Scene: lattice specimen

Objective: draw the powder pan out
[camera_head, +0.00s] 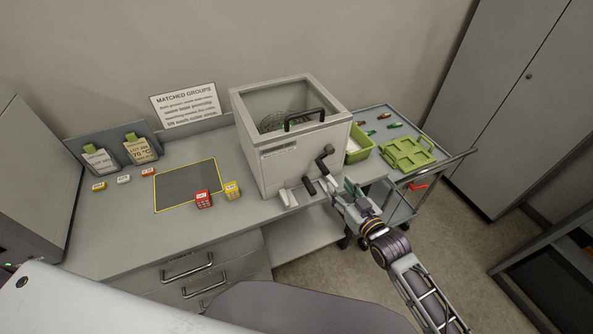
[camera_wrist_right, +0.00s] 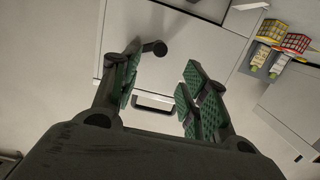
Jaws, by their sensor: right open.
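The grey box-shaped cabinet (camera_head: 290,160) with a clear lid stands on the bench. A black crank (camera_head: 325,158) sticks out of its front; it also shows in the right wrist view (camera_wrist_right: 157,48). The pan itself cannot be made out clearly. My right gripper (camera_head: 350,194) is just in front of the cabinet's lower front. Its green-padded fingers (camera_wrist_right: 158,95) are open, with the bar handle seen between them, apart from both. My left gripper is out of view.
A red cube (camera_head: 203,199) and a yellow cube (camera_head: 232,190) stand left of the cabinet by a dark mat (camera_head: 186,184). A cart (camera_head: 421,175) with a green bin (camera_head: 357,147) and a green tray (camera_head: 407,153) stands right.

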